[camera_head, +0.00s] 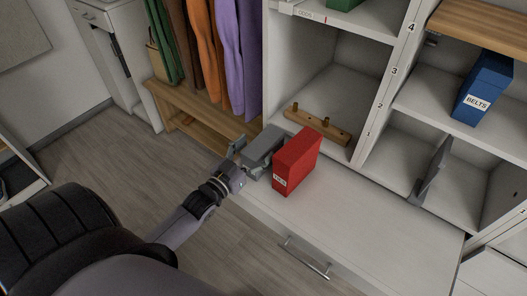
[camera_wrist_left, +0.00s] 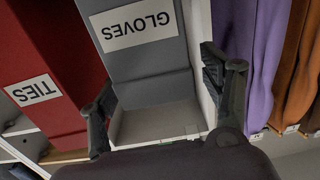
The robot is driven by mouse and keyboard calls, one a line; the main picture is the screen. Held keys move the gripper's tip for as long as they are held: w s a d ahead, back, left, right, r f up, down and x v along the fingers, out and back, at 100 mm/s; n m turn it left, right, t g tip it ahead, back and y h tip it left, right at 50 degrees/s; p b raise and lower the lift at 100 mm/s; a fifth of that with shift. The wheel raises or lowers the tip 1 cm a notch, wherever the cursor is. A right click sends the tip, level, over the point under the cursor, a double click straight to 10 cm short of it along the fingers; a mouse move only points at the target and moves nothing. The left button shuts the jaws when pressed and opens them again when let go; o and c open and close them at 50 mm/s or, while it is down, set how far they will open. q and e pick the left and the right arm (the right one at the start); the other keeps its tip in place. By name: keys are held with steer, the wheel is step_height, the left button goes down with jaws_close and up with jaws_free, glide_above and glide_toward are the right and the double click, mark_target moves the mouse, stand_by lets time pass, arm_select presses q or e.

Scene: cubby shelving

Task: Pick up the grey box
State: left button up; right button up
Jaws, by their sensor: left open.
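The grey box (camera_head: 262,146) stands on the white cubby ledge, just left of a red box (camera_head: 300,158). In the left wrist view the grey box (camera_wrist_left: 147,62) carries a white label reading GLOVES, which appears upside down. My left gripper (camera_head: 254,166) is at the near end of the grey box. Its fingers are open, and in the wrist view the gripper (camera_wrist_left: 160,88) has one finger on each side of the box's lower part. Whether the fingers touch it I cannot tell. My right gripper is not in view.
The red box (camera_wrist_left: 62,75) labelled TIES stands close beside the grey box. A wooden peg rack (camera_head: 318,124) lies behind them. Hanging clothes (camera_head: 215,50) and a wooden bench (camera_head: 195,122) are at the left. The ledge (camera_head: 360,208) right of the red box is clear.

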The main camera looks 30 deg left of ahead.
mark_target(260, 145)
arm_select(q)
steer(key=shift+w+d+f, duration=0.1)
steer(key=shift+w, duration=1.45)
steer(key=c, duration=1.4)
